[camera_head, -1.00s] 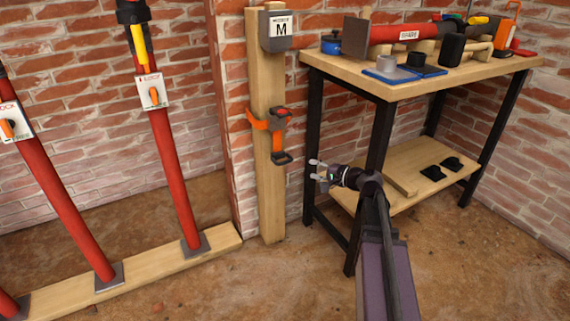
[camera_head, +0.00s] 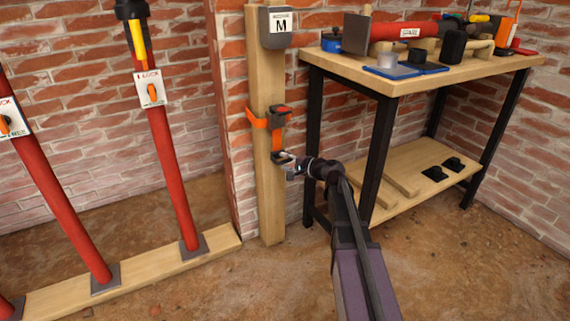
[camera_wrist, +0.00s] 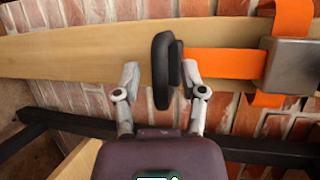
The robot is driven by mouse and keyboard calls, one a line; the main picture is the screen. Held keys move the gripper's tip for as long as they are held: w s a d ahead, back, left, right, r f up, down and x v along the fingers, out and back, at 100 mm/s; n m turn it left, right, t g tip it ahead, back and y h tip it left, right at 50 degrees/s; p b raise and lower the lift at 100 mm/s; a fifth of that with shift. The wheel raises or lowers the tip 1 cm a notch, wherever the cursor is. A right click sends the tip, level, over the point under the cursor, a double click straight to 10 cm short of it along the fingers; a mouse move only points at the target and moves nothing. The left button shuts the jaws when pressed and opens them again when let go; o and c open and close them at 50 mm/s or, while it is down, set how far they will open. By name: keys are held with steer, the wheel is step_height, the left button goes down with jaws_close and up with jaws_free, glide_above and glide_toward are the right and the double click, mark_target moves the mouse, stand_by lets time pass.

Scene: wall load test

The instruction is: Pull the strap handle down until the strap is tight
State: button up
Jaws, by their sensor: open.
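The orange strap (camera_head: 277,143) wraps around a wooden post (camera_head: 270,210), with a dark buckle (camera_head: 281,114) on the post's front. A short tail hangs down from the buckle to the black strap handle (camera_head: 283,158). My gripper (camera_head: 289,166) is at the handle's height, reaching in from the right. In the wrist view the black handle (camera_wrist: 161,60) stands between the two open fingers of my gripper (camera_wrist: 161,82), with the strap (camera_wrist: 222,62) running right to the grey buckle (camera_wrist: 291,65). A gap shows on the left finger's side; the right finger is close to the handle, and contact cannot be told.
A grey box marked M (camera_head: 278,28) is fixed high on the post. A workbench (camera_head: 345,73) with tools and a lower shelf stands at the right, its dark legs near my arm. Red props (camera_head: 165,150) stand on a floor beam at the left.

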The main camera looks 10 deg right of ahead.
steer(key=shift+w+a, duration=0.1)
steer(key=shift+w, duration=0.05)
jaws_close()
step_height(320, 180, down, 4)
steer(key=b, duration=0.4)
steer(key=shift+f, duration=0.25)
stand_by(0.4)
